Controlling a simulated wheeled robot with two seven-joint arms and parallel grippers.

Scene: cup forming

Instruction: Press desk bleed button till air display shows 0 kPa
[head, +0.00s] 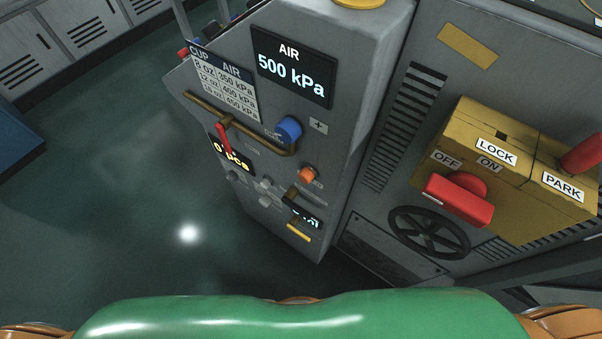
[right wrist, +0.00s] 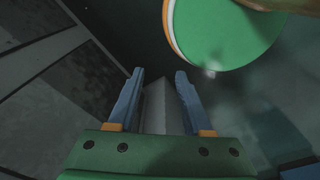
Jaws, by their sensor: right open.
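The air display (head: 291,67) on the grey desk panel (head: 340,60) reads 500 kPa in the head view. Below it are a blue knob (head: 288,130) beside a plus label and an orange button (head: 308,175) with a small label too small to read. Several small grey buttons (head: 265,184) sit lower on the panel. I cannot tell by label which one is the bleed button. My right gripper (right wrist: 160,72) is open in the right wrist view, with nothing between its fingers. Neither gripper shows in the head view, and no gripper is seen touching the panel.
A red lever (head: 223,138) and a brown bar (head: 205,108) stick out from the panel. To the right is a yellow box (head: 470,190) with red handles, above a dark handwheel (head: 428,232). Open green floor (head: 110,180) lies to the left, with grey cabinets (head: 85,25) behind.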

